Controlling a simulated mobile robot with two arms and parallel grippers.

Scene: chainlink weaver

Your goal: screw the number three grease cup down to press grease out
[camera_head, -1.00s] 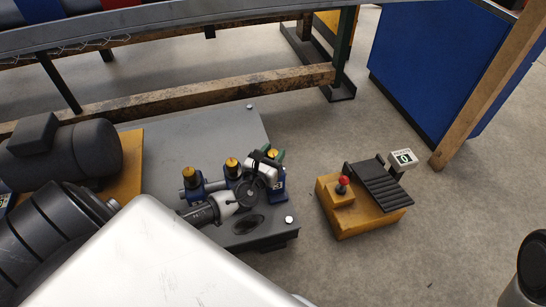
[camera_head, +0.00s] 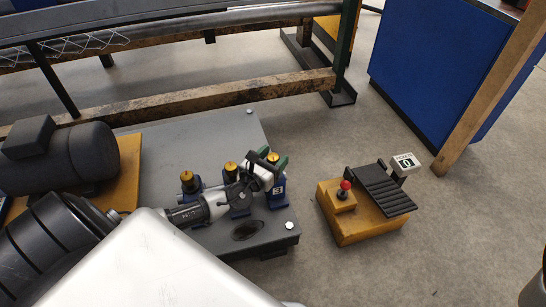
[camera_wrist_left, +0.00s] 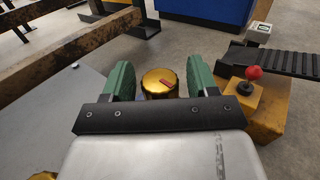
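The number three grease cup has a gold cap (camera_head: 273,157) on a blue body (camera_head: 278,192) with a white "3" label. It stands upright at the right end of a row on the grey plate. My left gripper (camera_head: 272,158) is at this cup, its green fingers on either side of the gold cap. In the left wrist view the gold cap (camera_wrist_left: 159,83), with a red mark on top, sits between the open fingertips (camera_wrist_left: 160,80). A small gap shows on each side of it. The cup's body is hidden there. My right gripper is not seen.
Two more gold-capped cups (camera_head: 188,177) (camera_head: 231,168) stand to the left, the middle one partly behind my wrist. The grey plate (camera_head: 225,125) has a dark oval near its front edge. A yellow box (camera_head: 345,228) with a red-knobbed lever (camera_head: 345,186) and black ribbed pedal stands right. A dark motor is left.

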